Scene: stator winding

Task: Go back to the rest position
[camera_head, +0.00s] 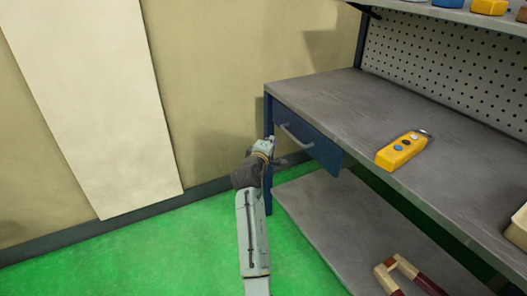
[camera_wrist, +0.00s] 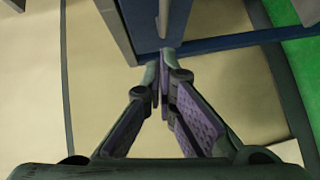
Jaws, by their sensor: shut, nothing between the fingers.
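My arm rises from the bottom of the head view, and my gripper (camera_head: 281,162) is small and partly hidden behind its wrist there. A pale bar, seemingly the drawer handle (camera_wrist: 163,18), shows just beyond the tips. I cannot tell whether the tips touch anything.
The grey workbench top (camera_head: 345,98) carries a yellow remote with buttons (camera_head: 401,150). A lower shelf (camera_head: 335,220) holds a red and cream handled object (camera_head: 408,275). A beige wall (camera_head: 215,80) stands behind. Green floor (camera_head: 170,255) is open at left.

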